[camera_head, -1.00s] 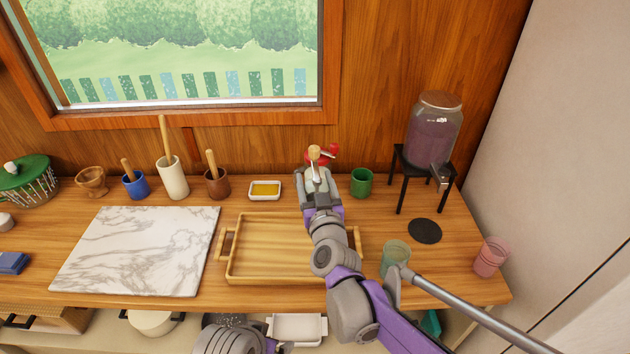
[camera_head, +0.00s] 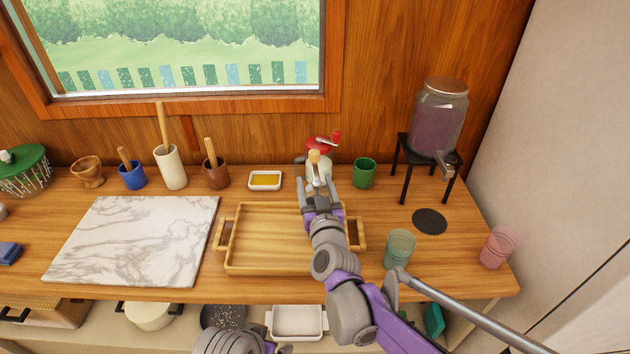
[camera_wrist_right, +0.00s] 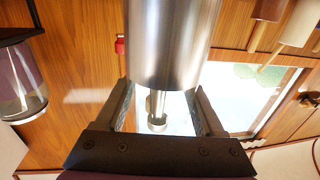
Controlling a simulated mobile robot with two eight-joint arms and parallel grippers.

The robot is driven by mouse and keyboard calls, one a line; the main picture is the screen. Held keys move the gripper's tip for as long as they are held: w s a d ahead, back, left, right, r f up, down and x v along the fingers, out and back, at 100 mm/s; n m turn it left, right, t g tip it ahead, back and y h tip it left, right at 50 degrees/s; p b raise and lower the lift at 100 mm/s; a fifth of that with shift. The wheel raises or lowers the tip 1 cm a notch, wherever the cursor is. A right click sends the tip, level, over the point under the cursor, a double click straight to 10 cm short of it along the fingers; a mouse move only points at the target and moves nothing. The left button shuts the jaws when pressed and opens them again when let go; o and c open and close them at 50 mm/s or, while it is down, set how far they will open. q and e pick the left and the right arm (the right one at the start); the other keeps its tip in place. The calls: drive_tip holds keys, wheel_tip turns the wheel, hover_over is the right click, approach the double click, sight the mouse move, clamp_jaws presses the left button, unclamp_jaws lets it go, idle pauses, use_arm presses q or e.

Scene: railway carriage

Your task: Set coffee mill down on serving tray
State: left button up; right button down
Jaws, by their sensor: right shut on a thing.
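The coffee mill (camera_head: 318,174) shows in the head view as a pale metal body with a crank and a wooden knob on top. My right gripper (camera_head: 317,192) is shut on it, hiding its lower part. In the right wrist view the mill (camera_wrist_right: 170,45) is a shiny steel cylinder between the fingers. The wooden serving tray (camera_head: 228,240) lies on the counter, with a handle at each end. The mill appears near the tray's back right corner; I cannot tell its height or whether it touches anything.
A red-topped item with a crank (camera_head: 320,146) stands behind the mill. A green cup (camera_head: 364,173) is to its right and a butter dish (camera_head: 265,181) to its left. The tray's visible floor is empty.

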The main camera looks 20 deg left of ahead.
drive_tip(key=shift+f+b, duration=0.35)
drive_tip(key=shift+f, duration=0.55)
unclamp_jaws()
drive_tip(key=v, duration=1)
drive_tip(key=shift+s+d+b, duration=0.2)
drive_tip(key=shift+s+b, duration=0.1)
drive_tip(key=shift+s, duration=0.05)
clamp_jaws()
idle(1.3)
